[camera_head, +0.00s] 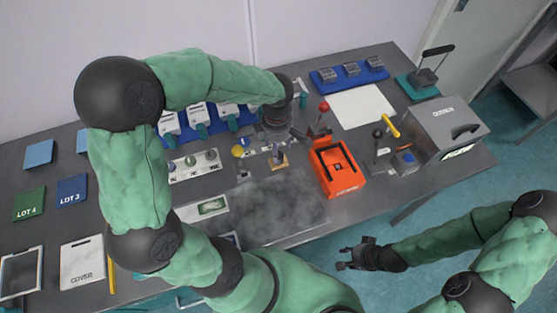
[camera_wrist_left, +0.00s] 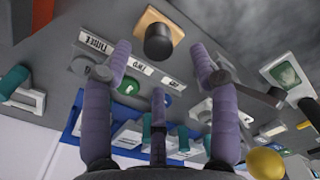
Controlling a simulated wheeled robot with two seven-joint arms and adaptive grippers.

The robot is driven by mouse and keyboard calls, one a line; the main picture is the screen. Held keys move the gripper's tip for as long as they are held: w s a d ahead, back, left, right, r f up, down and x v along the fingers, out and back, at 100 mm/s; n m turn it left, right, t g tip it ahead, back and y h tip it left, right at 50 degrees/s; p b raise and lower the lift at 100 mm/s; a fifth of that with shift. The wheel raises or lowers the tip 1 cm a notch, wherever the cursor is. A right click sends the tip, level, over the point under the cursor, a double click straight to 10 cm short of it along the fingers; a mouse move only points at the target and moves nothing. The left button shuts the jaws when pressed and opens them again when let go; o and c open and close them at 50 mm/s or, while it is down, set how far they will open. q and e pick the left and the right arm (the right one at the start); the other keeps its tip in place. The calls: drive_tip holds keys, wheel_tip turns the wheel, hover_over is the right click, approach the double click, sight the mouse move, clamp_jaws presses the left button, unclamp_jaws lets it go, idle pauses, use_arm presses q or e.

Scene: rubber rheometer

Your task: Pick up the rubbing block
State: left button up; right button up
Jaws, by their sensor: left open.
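The rubbing block seems to be the small light-wood block with a dark knob (camera_head: 279,161), standing on the grey table just below my left gripper in the head view. In the left wrist view the block (camera_wrist_left: 158,38) shows at top centre, ahead of and between the fingertips. My left gripper (camera_head: 276,140) reaches over the table from the left. Its purple fingers (camera_wrist_left: 160,62) are spread and empty, with the block apart from them. My right gripper (camera_head: 342,260) is off the table's front edge, its dark fingers spread and empty.
An orange device (camera_head: 338,168) with a red-knobbed lever stands right of the block. A white panel with knobs (camera_head: 194,166) lies to its left. A yellow ball (camera_wrist_left: 265,163) shows at the wrist view's lower right. A dark smudged mat (camera_head: 265,212) lies in front. A grey machine (camera_head: 447,130) stands far right.

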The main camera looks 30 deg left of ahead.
sight(279, 154)
use_arm(q)
drive_tip(key=f, duration=0.1)
drive_tip(key=f+b, duration=0.1)
drive_tip(key=f, duration=0.3)
drive_tip(key=shift+w+d+f+b, duration=0.1)
drive_tip(key=shift+d+b, duration=0.15)
drive_tip(key=shift+b, duration=0.15)
clamp_jaws()
